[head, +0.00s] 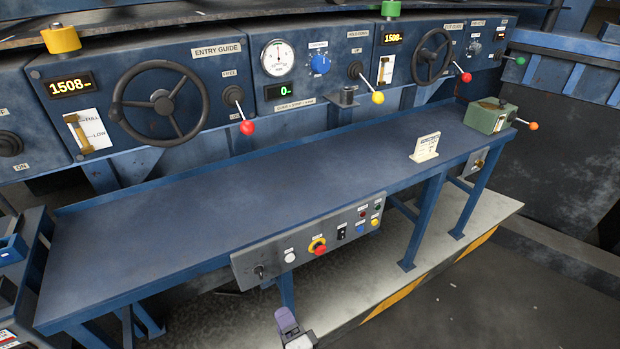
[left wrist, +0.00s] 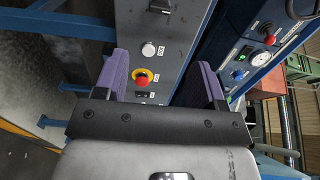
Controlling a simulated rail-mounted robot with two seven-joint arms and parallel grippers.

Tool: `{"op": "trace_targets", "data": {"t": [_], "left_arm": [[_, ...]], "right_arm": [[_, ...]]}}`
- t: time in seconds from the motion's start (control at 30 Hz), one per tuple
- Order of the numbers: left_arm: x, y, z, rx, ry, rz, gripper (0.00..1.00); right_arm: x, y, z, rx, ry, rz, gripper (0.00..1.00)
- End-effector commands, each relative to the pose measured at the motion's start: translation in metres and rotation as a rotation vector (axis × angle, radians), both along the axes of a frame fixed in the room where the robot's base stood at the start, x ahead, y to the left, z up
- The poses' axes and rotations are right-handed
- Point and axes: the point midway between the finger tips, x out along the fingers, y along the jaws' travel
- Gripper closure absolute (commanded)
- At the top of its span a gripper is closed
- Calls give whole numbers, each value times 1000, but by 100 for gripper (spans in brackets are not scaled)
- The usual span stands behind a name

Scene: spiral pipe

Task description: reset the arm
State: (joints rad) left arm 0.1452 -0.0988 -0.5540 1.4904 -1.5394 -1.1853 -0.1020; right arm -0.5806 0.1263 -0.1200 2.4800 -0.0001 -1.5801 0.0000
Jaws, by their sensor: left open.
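My left gripper (head: 287,320) shows at the bottom of the head view, low in front of the blue bench (head: 150,235). It is below the grey control box (head: 300,247) on the bench's front edge and apart from it. In the left wrist view its two purple fingers (left wrist: 160,85) are spread and nothing is between them. Beyond them are the control box's red emergency button (left wrist: 142,82) on a yellow ring and a white button (left wrist: 149,50). My right gripper is not in either view.
Behind the bench stands a blue machine panel with a handwheel (head: 159,102), a gauge (head: 278,57) and ball-ended levers (head: 247,127). A small white sign (head: 425,149) and a green box (head: 490,117) stand on the bench's right part. The bench's left and middle are bare.

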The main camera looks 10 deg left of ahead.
Motion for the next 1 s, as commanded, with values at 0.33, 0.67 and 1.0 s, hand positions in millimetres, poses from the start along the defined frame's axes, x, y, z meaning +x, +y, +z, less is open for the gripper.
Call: {"op": "trace_targets", "data": {"t": [0.33, 0.67, 1.0], "left_arm": [[-13, 8, -19, -353, 94, 110, 36], [-51, 22, 19, -1152, 261, 136, 36], [-180, 75, 28, -1510, 415, 114, 36]], "right_arm": [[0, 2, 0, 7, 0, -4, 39], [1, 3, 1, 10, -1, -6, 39], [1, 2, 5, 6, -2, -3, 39]]}}
